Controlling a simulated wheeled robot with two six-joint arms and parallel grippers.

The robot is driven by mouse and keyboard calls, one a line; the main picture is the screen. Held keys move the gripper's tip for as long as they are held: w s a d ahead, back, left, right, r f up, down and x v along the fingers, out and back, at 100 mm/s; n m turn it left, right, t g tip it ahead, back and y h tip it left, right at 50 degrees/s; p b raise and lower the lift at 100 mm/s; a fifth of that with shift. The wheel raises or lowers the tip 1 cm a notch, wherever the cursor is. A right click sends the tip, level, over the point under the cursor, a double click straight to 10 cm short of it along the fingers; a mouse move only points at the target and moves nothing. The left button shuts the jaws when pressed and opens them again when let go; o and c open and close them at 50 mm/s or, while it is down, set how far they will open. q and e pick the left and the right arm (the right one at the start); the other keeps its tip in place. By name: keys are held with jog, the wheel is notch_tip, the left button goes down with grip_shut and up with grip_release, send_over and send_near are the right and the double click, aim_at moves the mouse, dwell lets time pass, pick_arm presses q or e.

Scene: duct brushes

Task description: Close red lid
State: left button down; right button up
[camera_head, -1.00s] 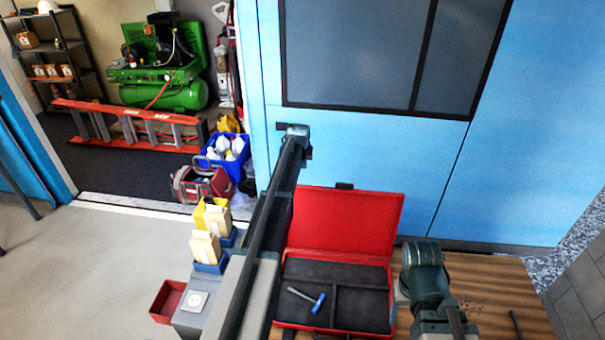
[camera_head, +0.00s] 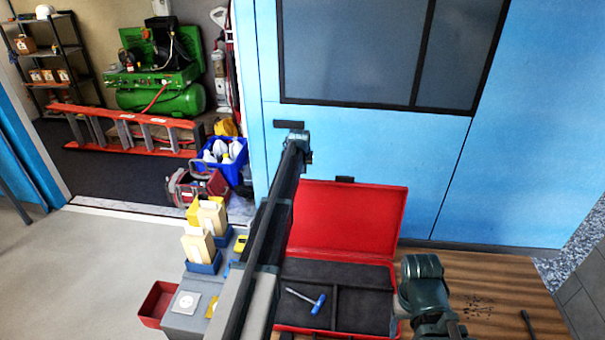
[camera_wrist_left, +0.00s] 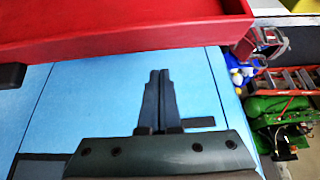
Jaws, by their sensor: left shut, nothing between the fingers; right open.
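The red lid (camera_head: 347,220) of the toolbox stands raised and open at the back of the box, in front of the blue cabinet. A small black latch (camera_head: 345,179) is at its top edge. The toolbox base (camera_head: 330,271) has a dark lining. My left gripper (camera_head: 303,148) is above and behind the lid's upper left edge, apart from it. In the left wrist view its fingers (camera_wrist_left: 158,95) are shut and empty, with the red lid (camera_wrist_left: 120,28) across the top. My right gripper (camera_head: 430,300) is right of the box, its fingers hard to make out.
A blue-handled tool (camera_head: 315,303) lies in the box. Small bins with boxes (camera_head: 205,250) and a red tray (camera_head: 157,303) are left of my left arm. The blue cabinet (camera_head: 350,140) stands close behind.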

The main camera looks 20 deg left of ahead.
pick_arm(q)
jog(key=s, duration=0.1)
jog(key=s+r, duration=0.1)
jog(key=s+d, duration=0.1)
jog(key=s, duration=0.1)
jog(key=shift+d+r+p, duration=0.1)
jog(key=shift+r+p, duration=0.05)
jog(key=shift+p, duration=0.15)
jog(key=shift+w, duration=0.15)
